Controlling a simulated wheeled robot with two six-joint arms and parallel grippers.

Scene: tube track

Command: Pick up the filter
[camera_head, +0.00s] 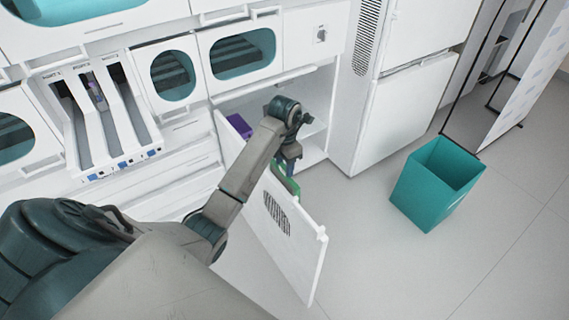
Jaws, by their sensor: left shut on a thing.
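My left arm reaches in from the left, over a white open cabinet door. My left gripper (290,166) points down just behind that door, at the opening of the low cabinet. It is shut on a green object (286,181), which is mostly hidden by the door and the gripper. I cannot tell for sure whether this green object is the filter. A purple object (240,126) shows at the left of the cabinet opening, partly hidden by the door. My right gripper is not in view.
The open white door (296,247) with a dark vent stands out over the floor below my gripper. A teal bin (437,185) stands on the floor to the right. White tube tracks (118,118) are at the left. The grey floor between door and bin is clear.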

